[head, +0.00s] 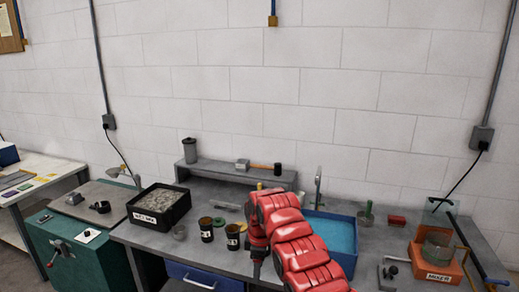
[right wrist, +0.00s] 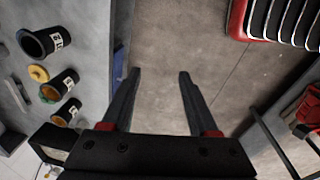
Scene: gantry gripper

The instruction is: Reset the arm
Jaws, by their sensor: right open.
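My right arm (head: 300,245) is red and comes in from the bottom of the head view. It bends over the front of the grey bench, in front of the blue tray. Its dark gripper (head: 257,268) hangs down at the bench's front edge, small and partly hidden by the arm. In the right wrist view the gripper (right wrist: 158,76) has its two black fingers apart with nothing between them. Bare floor (right wrist: 165,45) shows beyond the fingers, beside the bench edge. My left arm and gripper are not in view.
A blue tray (head: 353,262) is right of the arm. An orange mixer (head: 432,272) stands far right. A raised shelf (head: 222,173) lines the wall.

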